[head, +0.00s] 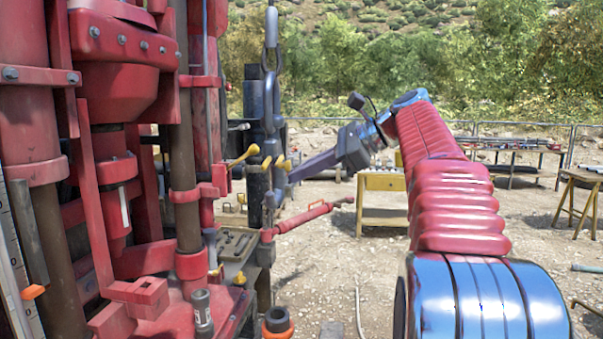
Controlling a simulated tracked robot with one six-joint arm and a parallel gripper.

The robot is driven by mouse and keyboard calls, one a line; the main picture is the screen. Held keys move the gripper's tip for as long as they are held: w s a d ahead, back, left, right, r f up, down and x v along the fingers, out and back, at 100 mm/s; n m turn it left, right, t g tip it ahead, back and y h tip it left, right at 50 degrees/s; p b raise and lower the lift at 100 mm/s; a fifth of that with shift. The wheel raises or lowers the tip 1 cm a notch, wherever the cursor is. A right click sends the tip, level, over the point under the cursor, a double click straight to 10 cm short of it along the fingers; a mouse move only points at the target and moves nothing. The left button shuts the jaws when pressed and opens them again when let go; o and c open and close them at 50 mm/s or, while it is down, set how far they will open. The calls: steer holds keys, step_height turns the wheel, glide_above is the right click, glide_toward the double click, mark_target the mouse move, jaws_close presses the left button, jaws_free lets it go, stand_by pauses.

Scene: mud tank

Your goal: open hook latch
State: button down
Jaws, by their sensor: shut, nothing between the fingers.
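A dark grey metal hook assembly (269,108) hangs from a chain (271,28) beside the red rig, left of the picture's middle. I cannot make out its latch clearly at this size. My gripper (292,178) reaches in from the right, beside the lower part of the hanging metalwork. It is shut and empty. I cannot tell whether its fingertips touch the metal. Small yellow-ended handles (245,155) stick out close to the hook and the gripper tip.
The red rig (120,150) fills the left side. A red bar (305,217) juts out below my gripper. A yellow workbench (384,195) and a long table (512,150) stand farther back. Gravel ground right of the rig is mostly open.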

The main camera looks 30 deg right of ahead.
steer(key=shift+f, duration=0.1)
steer(key=s+d+r, duration=0.1)
steer(key=s+d, duration=0.5)
steer(key=d, duration=0.1)
steer(key=shift+d+r, duration=0.15)
stand_by(0.7)
stand_by(0.6)
